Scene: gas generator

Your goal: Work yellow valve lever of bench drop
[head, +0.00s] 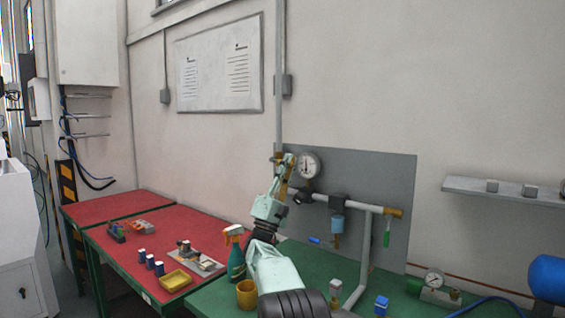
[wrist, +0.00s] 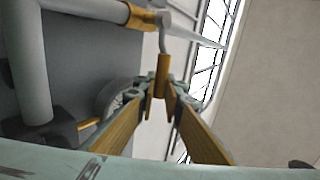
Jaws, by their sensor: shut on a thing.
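The yellow valve lever (wrist: 163,70) shows in the wrist view, joined by a pale bent stem to a brass fitting (wrist: 140,15) on the grey pipe. My gripper (wrist: 160,100) is shut on its free end, with the tan finger pads on both sides of it. In the head view my gripper (head: 286,165) is at the left part of the pipework, just left of the round gauge (head: 307,166). The lever cannot be clearly told from the gripper there.
A grey backboard carries the white pipe (head: 335,203), a green lever (head: 387,234) and a blue lever (head: 316,240). A spray bottle (head: 235,252) and yellow cup (head: 247,293) stand beside my arm. Red benches (head: 130,262) are at left, a blue tank (head: 547,277) at right.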

